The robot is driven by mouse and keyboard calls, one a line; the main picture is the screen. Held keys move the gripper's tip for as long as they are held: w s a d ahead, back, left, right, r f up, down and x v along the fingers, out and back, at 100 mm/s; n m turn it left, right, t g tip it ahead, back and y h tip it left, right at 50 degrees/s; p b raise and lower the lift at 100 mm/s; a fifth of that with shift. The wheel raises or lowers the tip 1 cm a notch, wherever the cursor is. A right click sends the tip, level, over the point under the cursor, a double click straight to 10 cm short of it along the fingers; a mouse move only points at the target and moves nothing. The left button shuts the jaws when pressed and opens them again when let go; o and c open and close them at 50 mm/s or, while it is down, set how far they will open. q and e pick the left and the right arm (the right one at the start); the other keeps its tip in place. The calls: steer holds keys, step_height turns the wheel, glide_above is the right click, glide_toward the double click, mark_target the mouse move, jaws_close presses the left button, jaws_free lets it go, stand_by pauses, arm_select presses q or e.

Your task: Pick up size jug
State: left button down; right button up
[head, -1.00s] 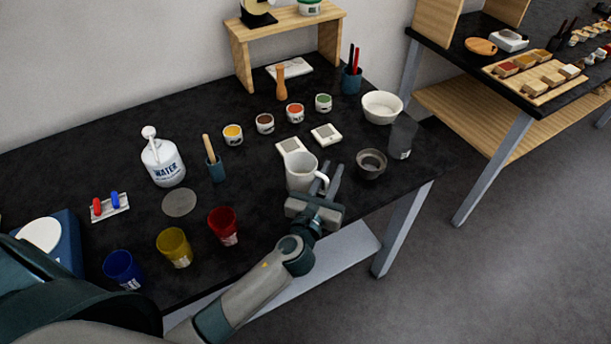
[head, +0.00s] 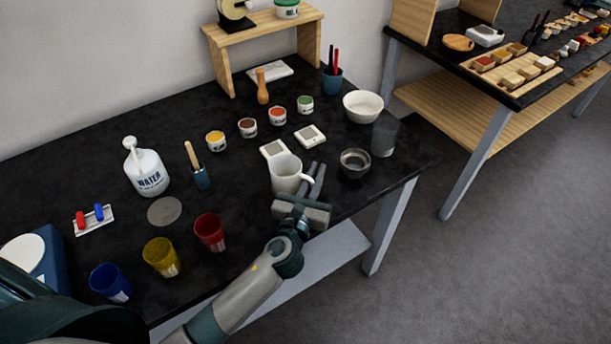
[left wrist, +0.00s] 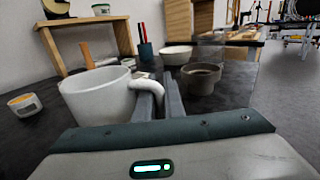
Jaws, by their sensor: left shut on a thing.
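The size jug appears to be the white mug-like jug (head: 286,174) near the front edge of the black table, with its handle to the right. In the left wrist view the jug (left wrist: 97,98) is upright at the left, its handle between my fingers. My left gripper (head: 315,180) is shut on that handle. Its fingers (left wrist: 161,98) show close together in the left wrist view. Whether the jug touches the table or is slightly above it, I cannot tell. My right gripper is not in view.
A dark grey bowl (head: 355,163) and a clear grey cup (head: 384,137) stand right of the jug. A white bowl (head: 363,106) and small paint pots (head: 277,116) are farther back.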

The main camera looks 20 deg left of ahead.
arm_select(q)
steer(key=shift+r, duration=0.3)
steer(key=s+d+r, duration=0.2)
steer(key=d+r, duration=0.8)
steer(key=d, duration=0.1)
steer(key=shift+s+r+b, duration=0.2)
steer(key=shift+s+b, duration=0.1)
steer(key=shift+s, duration=0.05)
stand_by(0.7)
steer(key=shift+d, duration=0.2)
stand_by(1.0)
